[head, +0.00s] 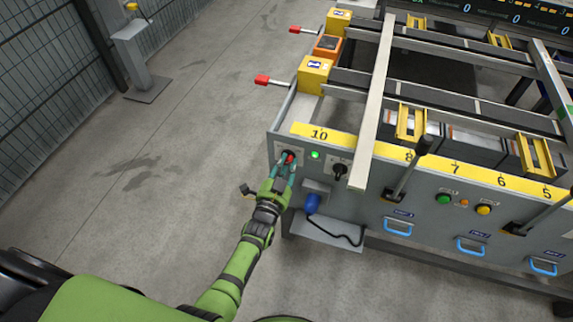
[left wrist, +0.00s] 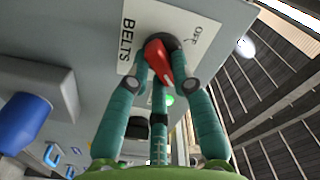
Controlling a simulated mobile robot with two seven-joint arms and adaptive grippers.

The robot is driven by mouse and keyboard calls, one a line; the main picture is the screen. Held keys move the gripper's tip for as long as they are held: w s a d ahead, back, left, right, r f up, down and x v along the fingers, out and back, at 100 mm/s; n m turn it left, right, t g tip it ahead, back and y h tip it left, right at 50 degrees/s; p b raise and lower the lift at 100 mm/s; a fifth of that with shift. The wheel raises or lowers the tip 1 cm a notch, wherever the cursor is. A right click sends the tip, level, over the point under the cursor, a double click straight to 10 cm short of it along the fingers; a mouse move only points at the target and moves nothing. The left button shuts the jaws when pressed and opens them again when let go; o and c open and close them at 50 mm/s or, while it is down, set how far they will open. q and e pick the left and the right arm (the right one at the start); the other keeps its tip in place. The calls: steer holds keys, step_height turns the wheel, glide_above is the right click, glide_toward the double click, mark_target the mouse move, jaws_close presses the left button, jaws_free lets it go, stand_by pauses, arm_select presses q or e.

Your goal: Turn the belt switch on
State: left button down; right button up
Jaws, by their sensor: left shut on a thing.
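The belt switch is a red rotary knob on a black round base, on a white plate at the left end of the grey table's front panel. It shows in the head view (head: 290,158) and in the left wrist view (left wrist: 158,60). The plate (left wrist: 183,27) reads "BELTS", with "OFF" beside the knob. My left gripper (head: 288,165) is at the panel, its teal fingers closed around the red knob, as the left wrist view also shows (left wrist: 162,72). The fingers hide part of the knob, and I cannot tell its exact setting. My right gripper is not in view.
A lit green lamp (head: 315,155) and a black switch (head: 340,171) sit right of the knob. A blue plug (head: 312,203) with a black cable is below. A black lever (head: 408,168) sticks out farther right.

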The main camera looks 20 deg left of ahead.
arm_select(q)
steer(key=c, duration=1.1)
jaws_free()
steer(key=shift+o, duration=0.2)
steer(key=s, duration=1.2)
steer(key=shift+a, duration=0.2)
